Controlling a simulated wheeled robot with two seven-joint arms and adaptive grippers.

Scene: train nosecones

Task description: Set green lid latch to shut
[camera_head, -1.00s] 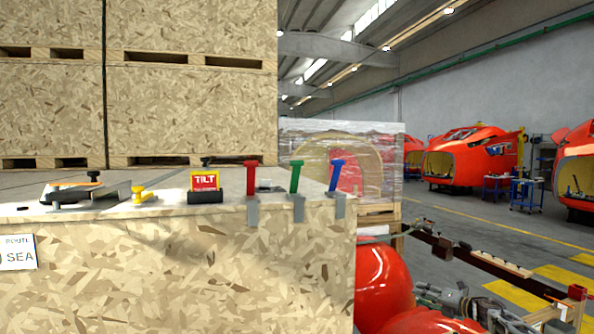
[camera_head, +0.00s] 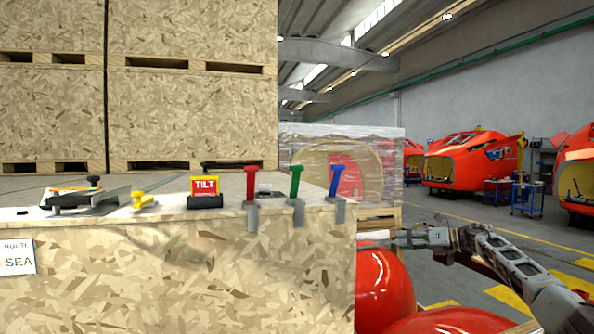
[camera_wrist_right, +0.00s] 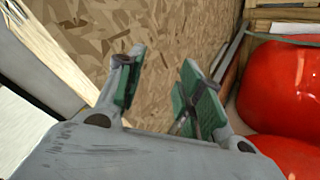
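The green lid latch (camera_head: 296,182) stands upright, leaning slightly right, at the top front edge of the wooden crate (camera_head: 200,270), with a grey bracket below it. A red latch (camera_head: 250,184) is to its left and a blue latch (camera_head: 336,180) to its right. My right gripper (camera_head: 380,239) is low beside the crate's right corner, to the right of and below the green latch, apart from it. In the right wrist view its green-padded fingers (camera_wrist_right: 160,78) are spread and empty, facing the crate's side. The latches are not visible there. My left gripper is out of view.
A red-and-yellow TILT box (camera_head: 205,190), a yellow piece (camera_head: 143,201) and a grey tool (camera_head: 85,200) lie on the crate top. Stacked crates (camera_head: 190,110) rise behind. Red rounded shells (camera_head: 383,285) sit right of the crate, below my right arm.

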